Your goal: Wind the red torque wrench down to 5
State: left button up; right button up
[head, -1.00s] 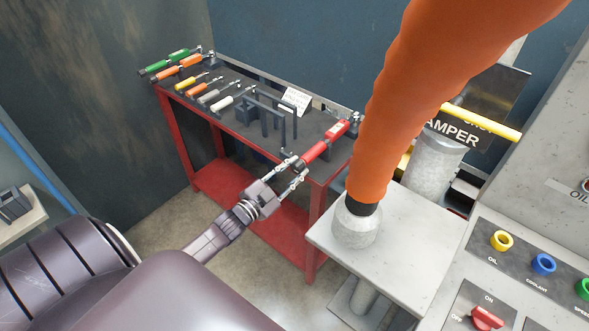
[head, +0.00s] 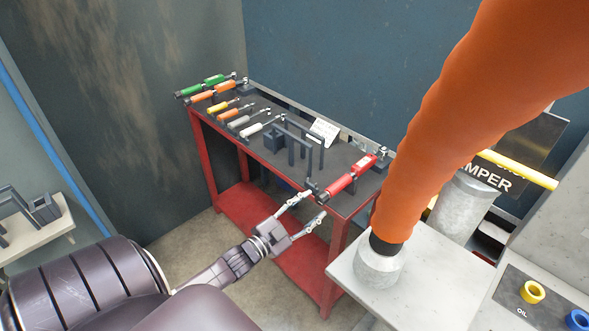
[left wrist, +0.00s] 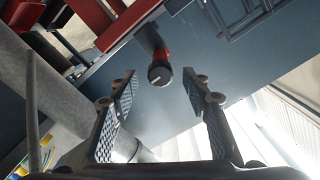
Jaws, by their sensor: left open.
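The red torque wrench (head: 350,177) lies at the near right end of the tool table, its handle end pointing toward my left gripper. My left gripper (head: 315,203) is open and empty, its fingertips at the handle end. In the left wrist view, the wrench's round dark end (left wrist: 160,73) with a red band shows between and beyond the open fingers (left wrist: 158,87). No contact shows. The scale on the wrench is too small to read. My right gripper is not in view.
The red-framed table (head: 212,160) also holds a green wrench (head: 207,85), an orange wrench (head: 211,91), several smaller tools, a dark stand (head: 275,142) and a white card (head: 324,131). An orange hose (head: 440,130) rises from a grey pedestal (head: 425,270) at right.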

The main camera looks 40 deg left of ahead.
pick_arm(q)
jog(key=s, duration=0.8)
jog(key=shift+s+a, duration=0.25)
jog(key=shift+a, duration=0.1)
jog(key=s+d+f+n+g+y+b, duration=0.15)
jog(key=s+f+g, duration=0.3)
jog(key=f, duration=1.05)
jog(key=s+d+f+n+g+y, duration=0.1)
jog(key=s+f+n+g, duration=0.35)
jog(key=f, duration=1.05)
jog(key=s+d+f+g+b, duration=0.1)
jog(key=s+d+f+g, duration=0.3)
jog(key=s+f, duration=0.6)
jog(key=s+d+f+g+h+b, duration=0.1)
jog(key=s+d+f+g, duration=0.3)
jog(key=s+d+f, duration=0.5)
jog(key=s+f, duration=0.1)
jog(key=s, duration=0.8)
jog(key=shift+s+f+m, duration=0.25)
jog(key=shift+f+m, duration=0.05)
jog(key=shift+f, duration=0.1)
